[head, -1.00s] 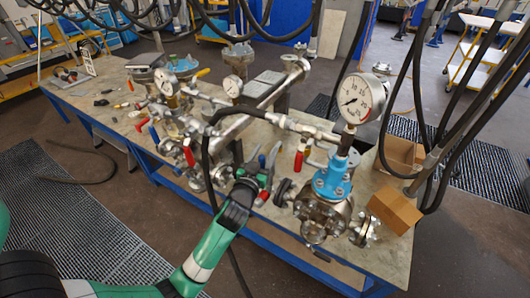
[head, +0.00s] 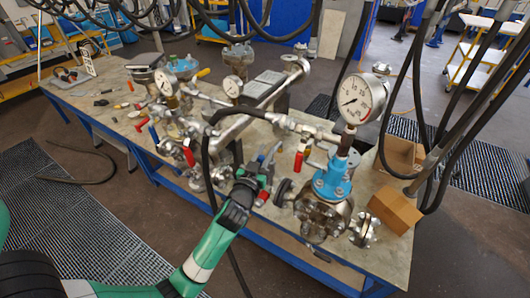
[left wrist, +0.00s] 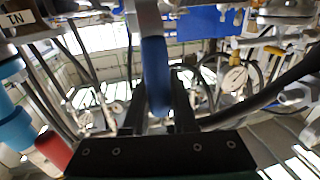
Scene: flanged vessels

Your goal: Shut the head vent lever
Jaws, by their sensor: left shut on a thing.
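My left gripper (head: 266,162) is at the near edge of the bench, just left of the flanged vessel with the blue neck (head: 333,182). In the left wrist view, a lever with a blue grip (left wrist: 157,75) stands between my two dark fingers (left wrist: 158,112), which are shut on it. Its top end runs up out of that view, and its lower end is hidden behind the gripper body. In the head view the fingers mostly cover the lever. My right gripper is in neither view.
A large gauge (head: 361,100) stands above the blue-necked vessel. A black hose (head: 206,150) hangs close to the left of my gripper. A red handle (head: 298,161) is to the right, and an open cardboard box (head: 396,208) stands at the bench's right end.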

